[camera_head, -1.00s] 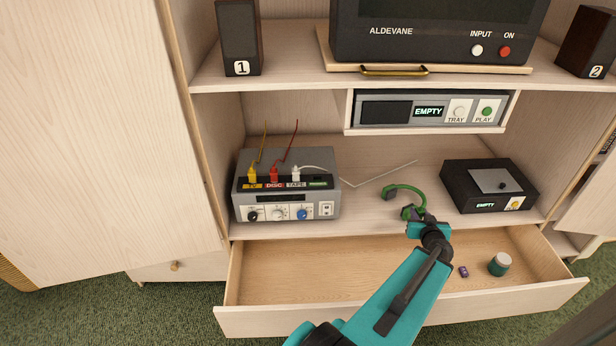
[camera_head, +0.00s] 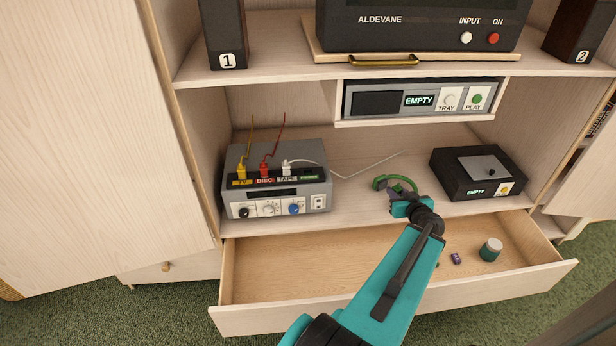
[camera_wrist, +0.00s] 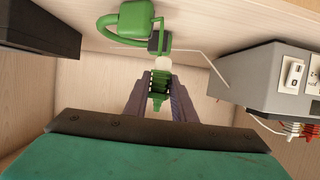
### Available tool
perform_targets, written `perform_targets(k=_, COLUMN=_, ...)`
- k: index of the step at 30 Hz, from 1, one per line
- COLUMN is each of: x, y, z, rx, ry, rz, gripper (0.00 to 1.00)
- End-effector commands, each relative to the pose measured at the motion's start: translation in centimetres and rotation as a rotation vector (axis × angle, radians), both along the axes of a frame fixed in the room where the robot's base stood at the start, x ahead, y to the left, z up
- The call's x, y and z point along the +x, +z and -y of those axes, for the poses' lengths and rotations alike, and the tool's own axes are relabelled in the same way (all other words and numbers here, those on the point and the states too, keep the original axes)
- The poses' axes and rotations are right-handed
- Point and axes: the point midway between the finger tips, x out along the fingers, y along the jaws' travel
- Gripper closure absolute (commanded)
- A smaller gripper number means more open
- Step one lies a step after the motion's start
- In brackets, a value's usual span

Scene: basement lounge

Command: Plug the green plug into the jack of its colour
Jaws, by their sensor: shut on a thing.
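My gripper (camera_head: 396,207) is at the front of the middle shelf, right of the grey box (camera_head: 277,190). In the wrist view my fingers (camera_wrist: 157,98) are shut on the green plug (camera_wrist: 158,86), which mostly hides it in the head view. Its green cord (camera_head: 400,180) loops up and back; a thick green piece of it (camera_wrist: 128,22) shows in the wrist view. The green-labelled jack (camera_head: 309,177) is at the right end of the grey box's sloped top, apart from the plug. The small jack opening is too small to make out.
Yellow (camera_head: 241,170), red (camera_head: 264,169) and white (camera_head: 286,167) plugs stand left of the green label. A pale wire (camera_head: 372,167) lies behind. A black box (camera_head: 478,174) stands right. The open drawer (camera_head: 300,270) below holds a green jar (camera_head: 490,250) and a small purple item (camera_head: 456,258).

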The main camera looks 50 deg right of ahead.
Motion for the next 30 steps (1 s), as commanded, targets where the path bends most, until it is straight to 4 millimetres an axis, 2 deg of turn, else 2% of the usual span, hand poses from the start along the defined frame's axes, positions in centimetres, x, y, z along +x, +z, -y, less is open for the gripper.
perform_targets(k=1, x=1.2, y=0.7, z=-0.4, rx=-0.004, ry=0.053, rz=-0.001, gripper=1.00)
perform_targets(k=6, x=5.0, y=3.0, z=-2.9, rx=-0.006, ry=0.249, rz=-0.002, gripper=1.00)
perform_targets(k=15, x=9.6, y=6.5, z=-8.6, rx=-0.011, ry=0.599, rz=-0.005, gripper=1.00)
perform_targets(k=22, x=11.1, y=8.9, z=-13.6, rx=-0.018, ry=0.864, rz=-0.006, gripper=1.00)
perform_targets(k=30, x=11.0, y=11.1, z=-18.7, rx=-0.022, ry=1.136, rz=-0.004, gripper=1.00)
